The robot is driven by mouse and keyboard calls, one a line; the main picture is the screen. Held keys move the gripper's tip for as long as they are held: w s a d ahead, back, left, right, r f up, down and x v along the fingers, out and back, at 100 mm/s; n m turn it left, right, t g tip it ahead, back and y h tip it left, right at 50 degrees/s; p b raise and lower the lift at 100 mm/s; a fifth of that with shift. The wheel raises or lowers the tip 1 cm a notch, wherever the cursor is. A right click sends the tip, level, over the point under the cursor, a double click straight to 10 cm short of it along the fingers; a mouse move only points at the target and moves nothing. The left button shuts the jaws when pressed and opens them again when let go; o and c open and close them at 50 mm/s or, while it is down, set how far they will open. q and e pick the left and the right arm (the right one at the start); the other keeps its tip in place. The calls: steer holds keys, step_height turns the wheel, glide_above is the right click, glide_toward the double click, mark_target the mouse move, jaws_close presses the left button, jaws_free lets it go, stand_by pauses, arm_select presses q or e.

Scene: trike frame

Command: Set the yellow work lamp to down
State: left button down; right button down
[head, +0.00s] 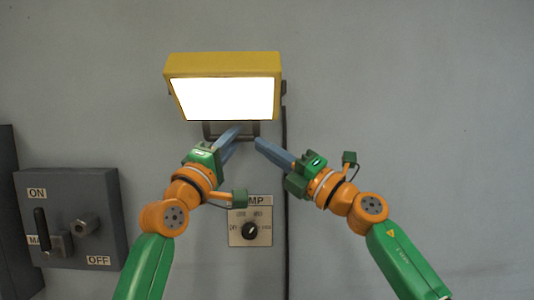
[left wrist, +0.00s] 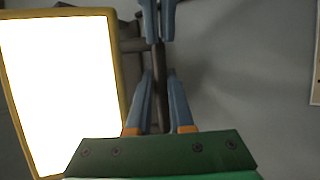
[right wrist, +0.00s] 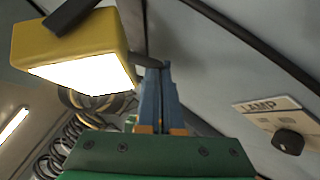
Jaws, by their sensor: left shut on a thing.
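The yellow work lamp (head: 222,58) is on the grey wall, its lit white face turned outward and slightly down. It also shows in the left wrist view (left wrist: 120,95) and the right wrist view (right wrist: 70,45). A dark handle bar (head: 216,134) sits below the lamp. My left gripper (head: 235,133) is shut on this bar (left wrist: 160,80), with a finger on each side. My right gripper (head: 258,142) is at the right end of the bar. Its fingers (right wrist: 159,70) look closed together; whether they touch the bar is unclear.
A LAMP plate with a black knob (head: 250,231) is on the wall below the grippers. A dark switch box (head: 72,190) with a lever and ON and OFF labels is at left. A dark cable (head: 286,160) runs down the wall. The right wall is clear.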

arm_select(q)
steer(key=shift+d, duration=0.15)
steer(key=c, duration=0.8)
jaws_free()
